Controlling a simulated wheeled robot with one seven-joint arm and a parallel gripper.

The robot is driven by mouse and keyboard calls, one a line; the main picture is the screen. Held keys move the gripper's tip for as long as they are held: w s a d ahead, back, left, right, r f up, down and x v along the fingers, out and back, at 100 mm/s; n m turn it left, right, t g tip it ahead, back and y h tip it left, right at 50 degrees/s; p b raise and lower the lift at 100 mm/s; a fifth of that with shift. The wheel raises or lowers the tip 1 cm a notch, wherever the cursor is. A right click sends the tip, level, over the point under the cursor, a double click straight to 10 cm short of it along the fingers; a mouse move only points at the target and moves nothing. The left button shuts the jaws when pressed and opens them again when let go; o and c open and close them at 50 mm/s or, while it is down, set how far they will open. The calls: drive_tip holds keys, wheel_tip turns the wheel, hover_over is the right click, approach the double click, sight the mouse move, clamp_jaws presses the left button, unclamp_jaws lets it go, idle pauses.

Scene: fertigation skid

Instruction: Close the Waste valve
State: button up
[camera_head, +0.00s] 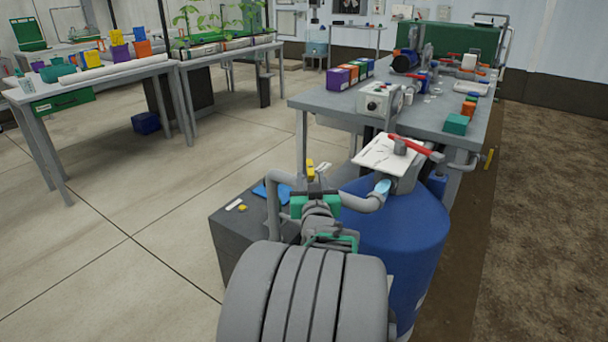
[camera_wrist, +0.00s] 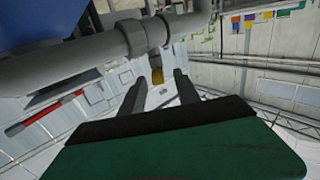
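No label reading Waste is legible, so I cannot tell for certain which valve is the Waste valve. A small yellow handle (camera_head: 310,168) stands by the grey pipe (camera_head: 362,202) beside the blue drum. My gripper (camera_head: 313,188), green at its base, is right at this pipe, just in front of the yellow handle. The grey pipe (camera_wrist: 80,62) crosses close by. A red lever (camera_head: 410,145) sits above the drum.
The blue drum (camera_head: 395,235) and a white panel (camera_head: 384,153) are close on the right. A dark grey box (camera_head: 238,232) stands left of my arm. The skid table (camera_head: 330,100) with pumps is behind. Open floor (camera_head: 110,240) lies to the left.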

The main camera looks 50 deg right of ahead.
sight(309, 160)
drive_tip(key=x, duration=0.6)
drive_tip(key=shift+s+d+b, duration=0.1)
drive_tip(key=shift+s+b, duration=0.05)
drive_tip(key=shift+b, duration=0.2)
clamp_jaws()
